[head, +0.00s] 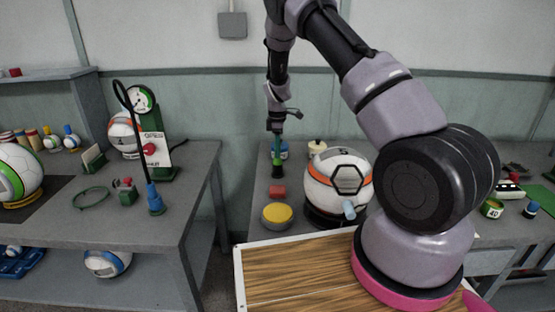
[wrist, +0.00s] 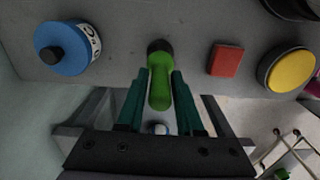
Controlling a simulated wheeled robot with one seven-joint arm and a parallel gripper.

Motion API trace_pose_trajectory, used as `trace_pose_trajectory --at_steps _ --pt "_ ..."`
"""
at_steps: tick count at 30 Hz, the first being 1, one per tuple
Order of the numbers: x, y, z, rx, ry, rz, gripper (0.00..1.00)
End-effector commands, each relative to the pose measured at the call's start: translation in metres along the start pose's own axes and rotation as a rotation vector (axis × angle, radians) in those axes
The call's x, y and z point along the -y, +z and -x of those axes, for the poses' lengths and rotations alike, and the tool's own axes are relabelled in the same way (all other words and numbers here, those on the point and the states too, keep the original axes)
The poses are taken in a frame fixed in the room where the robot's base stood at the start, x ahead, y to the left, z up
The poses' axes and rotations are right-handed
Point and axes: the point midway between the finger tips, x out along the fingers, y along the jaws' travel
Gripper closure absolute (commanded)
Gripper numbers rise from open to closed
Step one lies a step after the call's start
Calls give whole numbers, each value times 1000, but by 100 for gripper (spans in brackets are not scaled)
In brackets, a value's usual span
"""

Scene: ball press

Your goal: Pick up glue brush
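The glue brush appears to be the green-handled piece with a black end (wrist: 160,82) in the wrist view. In the head view it shows as a small green and black piece (head: 277,167) at the left side of the middle bench. My gripper (wrist: 160,72) reaches down from above, with one dark green finger on each side of the green handle. Narrow gaps seem to show between the fingers and the handle, so the gripper looks open around it. In the head view my gripper (head: 277,143) hides the top of the handle.
A blue round pot with a black knob (wrist: 66,48) stands to one side of the brush. A red block (wrist: 225,59) and a yellow-topped round piece (wrist: 287,66) lie on the other side. A white and orange ball (head: 338,180) stands close to the right in the head view.

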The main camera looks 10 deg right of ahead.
Motion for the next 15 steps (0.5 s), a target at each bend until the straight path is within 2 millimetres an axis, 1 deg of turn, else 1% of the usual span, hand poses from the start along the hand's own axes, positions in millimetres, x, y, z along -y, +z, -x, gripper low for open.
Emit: trace_pose_trajectory --at_steps 1,2,11,14,15 --pt "0 0 0 0 0 0 88" --pt "0 0 0 0 0 0 100" --pt "0 0 1 0 0 0 100" --pt "0 0 8 -2 1 0 100" --pt "-1 0 14 -2 2 1 100"
